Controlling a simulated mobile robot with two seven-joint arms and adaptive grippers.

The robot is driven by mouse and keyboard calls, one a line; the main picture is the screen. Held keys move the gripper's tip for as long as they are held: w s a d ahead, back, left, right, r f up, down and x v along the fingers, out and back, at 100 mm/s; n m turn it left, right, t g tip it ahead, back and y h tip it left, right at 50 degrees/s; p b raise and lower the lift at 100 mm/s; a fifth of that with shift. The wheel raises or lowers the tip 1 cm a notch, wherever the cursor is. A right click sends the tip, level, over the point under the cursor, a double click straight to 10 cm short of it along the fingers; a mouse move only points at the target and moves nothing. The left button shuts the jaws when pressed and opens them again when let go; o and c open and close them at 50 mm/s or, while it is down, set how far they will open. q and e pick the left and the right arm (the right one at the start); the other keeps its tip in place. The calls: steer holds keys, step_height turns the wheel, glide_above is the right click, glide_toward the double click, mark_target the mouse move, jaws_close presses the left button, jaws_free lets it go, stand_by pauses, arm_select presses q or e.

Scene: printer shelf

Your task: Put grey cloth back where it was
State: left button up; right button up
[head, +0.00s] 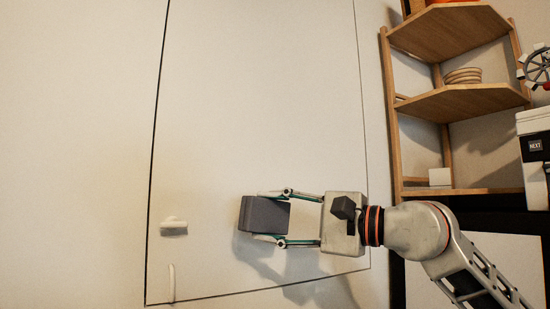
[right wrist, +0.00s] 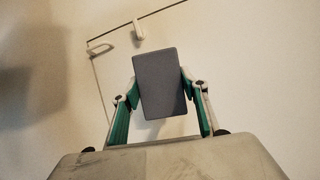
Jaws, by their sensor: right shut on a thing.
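The grey cloth (head: 263,215) is a dark grey, box-shaped folded block. My right gripper (head: 272,215) is shut on it, with one finger along its upper side and one along its lower side in the head view. In the right wrist view the cloth (right wrist: 160,84) stands between the two fingers of the gripper (right wrist: 160,88), slightly tilted. It is held in the air in front of a pale door panel. My left gripper is in neither view.
The white door (head: 255,110) has a handle (head: 174,226) at its lower left. A wooden corner shelf (head: 460,101) stands at the right, with stacked bowls (head: 463,75) on its middle board. A white machine (head: 535,150) is at the far right edge.

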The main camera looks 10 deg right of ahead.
steer(key=w+d+f+m+t+h, duration=0.15)
steer(key=d+f, duration=0.25)
steer(key=f, duration=1.1)
steer(key=w+d+f+m+t+h, duration=0.15)
steer(key=d+f, duration=0.25)
steer(key=f, duration=1)
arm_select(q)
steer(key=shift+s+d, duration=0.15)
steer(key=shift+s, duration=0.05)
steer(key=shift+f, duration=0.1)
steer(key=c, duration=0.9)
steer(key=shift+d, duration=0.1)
arm_select(e)
steer(key=s+d+f+m+t+h, duration=0.2)
steer(key=s+d+f+m+h, duration=0.1)
steer(key=s+f+h, duration=0.3)
steer(key=s+d+f+m+t+h, duration=0.2)
steer(key=s+d+f+m+h, duration=0.2)
steer(key=s+f, duration=0.7)
step_height(320, 180, down, 4)
steer(key=shift+d+f+h, duration=0.1)
steer(key=shift+d+h, duration=0.8)
steer(key=shift+d, duration=0.15)
